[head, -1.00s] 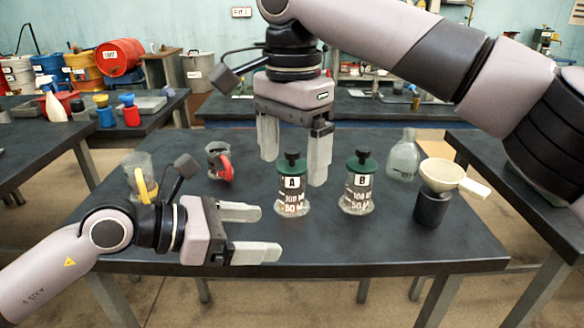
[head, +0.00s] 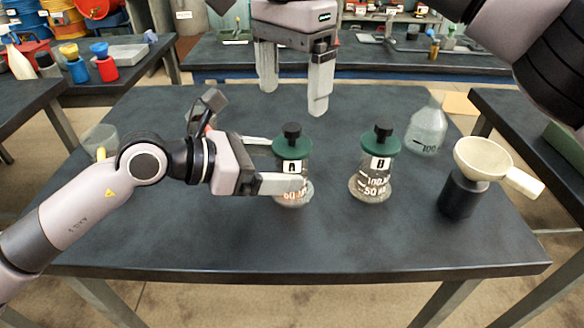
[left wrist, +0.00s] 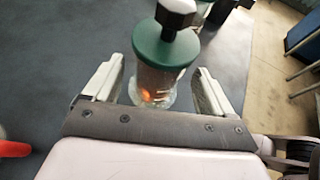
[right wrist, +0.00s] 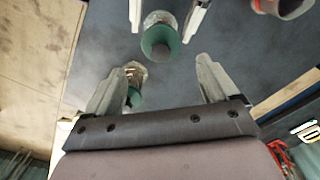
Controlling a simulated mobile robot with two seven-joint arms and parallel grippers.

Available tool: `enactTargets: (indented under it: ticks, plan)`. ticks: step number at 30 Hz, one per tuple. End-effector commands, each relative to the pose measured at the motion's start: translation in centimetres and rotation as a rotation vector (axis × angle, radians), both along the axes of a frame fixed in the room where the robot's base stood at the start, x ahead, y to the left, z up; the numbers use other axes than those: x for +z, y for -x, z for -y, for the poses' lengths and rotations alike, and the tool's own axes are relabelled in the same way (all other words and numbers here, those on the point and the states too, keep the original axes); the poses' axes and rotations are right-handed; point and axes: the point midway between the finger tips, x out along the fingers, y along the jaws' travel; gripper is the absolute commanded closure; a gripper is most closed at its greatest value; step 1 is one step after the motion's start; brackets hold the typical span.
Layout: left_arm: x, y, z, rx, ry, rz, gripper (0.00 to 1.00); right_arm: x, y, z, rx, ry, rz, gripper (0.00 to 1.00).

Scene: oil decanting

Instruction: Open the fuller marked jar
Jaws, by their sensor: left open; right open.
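Jar A (head: 291,185) is clear glass with a green lid (head: 292,148) and black knob, upright on the dark table. Jar B (head: 370,183), similar and upright, stands to its right. I cannot tell the liquid levels apart. My left gripper (head: 283,162) is open, its fingers on either side of jar A; in the left wrist view, jar A (left wrist: 158,82) sits between the fingers with gaps visible. My right gripper (head: 293,85) is open and empty, above and behind the jars. The right wrist view shows jar A (right wrist: 160,20) between the left fingers, and jar B (right wrist: 133,72).
A cream funnel (head: 484,158) sits on a black holder (head: 462,197) at the right. A clear flask (head: 427,128) stands behind it. A jug with a yellow handle (head: 101,153) is at the left, partly hidden by my left arm. The table front is clear.

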Motion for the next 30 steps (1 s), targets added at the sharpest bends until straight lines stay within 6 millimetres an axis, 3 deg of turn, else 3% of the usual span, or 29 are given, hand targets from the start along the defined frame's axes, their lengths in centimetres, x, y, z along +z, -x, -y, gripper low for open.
enactTargets:
  ticks: [7, 18, 25, 26, 28, 30]
  plan:
    - [-1.0, -1.0, 2.4, 0.000, 0.001, 0.001, 0.15, 0.0, 0.0, 0.0, 0.000, 0.000, 0.000, 0.13]
    - [-1.3, -1.2, 2.8, 0.001, -0.001, 0.001, 0.15, 0.0, 0.0, 0.0, 0.000, 0.000, 0.000, 0.13]
    - [-1.2, -1.2, 2.8, 0.001, -0.001, 0.001, 0.90, 0.0, 0.0, 0.0, 0.000, 0.000, 0.000, 0.13]
    - [-1.2, -1.2, 2.8, 0.001, -0.001, 0.001, 0.95, 0.0, 0.0, 0.0, 0.000, 0.000, 0.000, 0.16]
    - [-1.3, -1.2, 2.8, 0.001, -0.001, 0.001, 0.95, 0.0, 0.0, 0.0, 0.005, 0.001, 0.003, 0.39]
    - [-1.2, -1.2, 2.8, 0.001, -0.001, 0.001, 0.95, 0.3, 0.2, -0.1, 0.025, 0.009, 0.016, 0.40]
